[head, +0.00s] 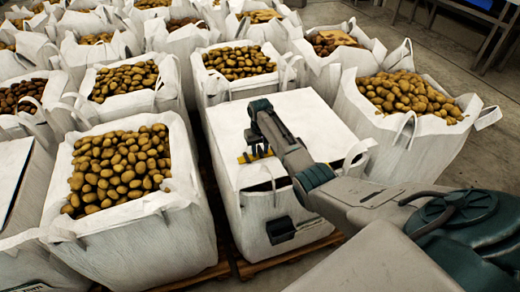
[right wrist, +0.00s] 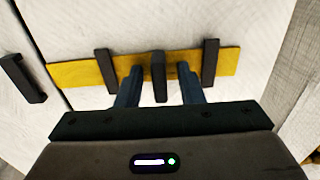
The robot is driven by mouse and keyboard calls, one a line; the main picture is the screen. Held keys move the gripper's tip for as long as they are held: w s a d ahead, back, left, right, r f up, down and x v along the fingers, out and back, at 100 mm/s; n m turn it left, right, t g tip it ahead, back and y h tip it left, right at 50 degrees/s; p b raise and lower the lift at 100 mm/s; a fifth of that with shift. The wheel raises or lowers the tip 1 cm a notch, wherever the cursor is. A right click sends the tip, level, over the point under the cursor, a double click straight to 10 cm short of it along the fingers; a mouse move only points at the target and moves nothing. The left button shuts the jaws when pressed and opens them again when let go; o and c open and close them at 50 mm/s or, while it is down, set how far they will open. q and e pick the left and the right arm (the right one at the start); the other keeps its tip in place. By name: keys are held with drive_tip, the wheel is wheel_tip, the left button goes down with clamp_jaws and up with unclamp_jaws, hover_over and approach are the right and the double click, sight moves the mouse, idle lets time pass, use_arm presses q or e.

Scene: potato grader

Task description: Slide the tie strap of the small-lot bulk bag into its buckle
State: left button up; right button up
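The small-lot bulk bag (head: 297,110) has a flat white top, with a yellow strap (head: 243,158) lying across it near the left edge. A dark block (right wrist: 159,76) stands at the strap's middle. My right gripper (head: 259,153) is over the strap; in the right wrist view its fingers (right wrist: 159,72) are apart on either side of the block, with visible gaps. My left gripper is not in view.
Open bags of potatoes stand close around, including one at the left (head: 170,235) and one at the right (head: 385,140). Another dark bar (right wrist: 23,78) lies left of the strap. A dark box (head: 281,230) is on the bag's front. Grey floor shows at the far right.

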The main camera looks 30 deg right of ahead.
clamp_jaws()
drive_tip(key=d, duration=0.2)
drive_tip(key=s+d, duration=0.1)
drive_tip(key=d, duration=0.4)
drive_tip(key=shift+s+d+p, duration=0.1)
drive_tip(key=shift+s+p, duration=0.25)
drive_tip(key=shift+o, duration=0.4)
unclamp_jaws()
drive_tip(key=shift+d, duration=0.15)
drive_tip(key=shift+r, duration=0.5)
wheel_tip(320, 180, up, 10)
drive_tip(key=b, duration=0.2)
